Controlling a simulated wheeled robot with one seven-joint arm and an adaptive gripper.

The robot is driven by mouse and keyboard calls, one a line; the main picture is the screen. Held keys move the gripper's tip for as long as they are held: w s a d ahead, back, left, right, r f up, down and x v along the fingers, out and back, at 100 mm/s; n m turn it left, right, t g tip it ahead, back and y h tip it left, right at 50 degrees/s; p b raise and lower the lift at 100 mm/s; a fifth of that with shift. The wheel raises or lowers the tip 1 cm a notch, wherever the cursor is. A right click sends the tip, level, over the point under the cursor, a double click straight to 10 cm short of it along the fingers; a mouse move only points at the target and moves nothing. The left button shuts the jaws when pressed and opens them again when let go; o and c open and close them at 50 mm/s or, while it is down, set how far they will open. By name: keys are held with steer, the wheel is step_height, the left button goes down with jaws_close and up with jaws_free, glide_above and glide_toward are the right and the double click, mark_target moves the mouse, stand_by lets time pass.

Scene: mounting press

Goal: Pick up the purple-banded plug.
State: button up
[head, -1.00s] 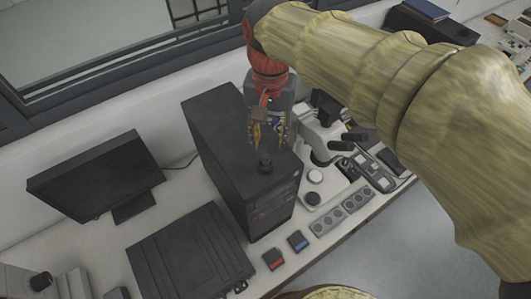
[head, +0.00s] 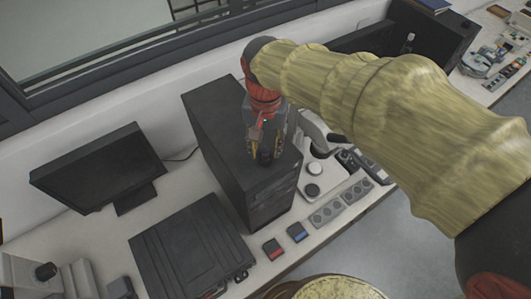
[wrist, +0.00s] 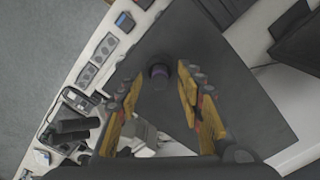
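The purple-banded plug (wrist: 159,75) is a small dark cylinder standing on top of the black computer tower (wrist: 215,75). In the wrist view it shows a purple band and lies between and just beyond my two fingers. My gripper (wrist: 158,100) is open, with one finger on each side of the plug and a gap visible on both sides. In the head view my gripper (head: 266,152) points down over the tower top, and the plug (head: 265,158) sits at its fingertips, partly hidden.
A monitor (head: 97,170) and a flat black box (head: 190,245) stand left of the tower. A microscope (head: 318,150), power strips (head: 328,213), a red-marked block (head: 274,250) and a blue-marked block (head: 297,232) lie to its right and front. The tower top around the plug is clear.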

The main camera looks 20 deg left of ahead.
steer(key=shift+c, duration=1.4)
jaws_close()
steer(key=shift+r, duration=0.15)
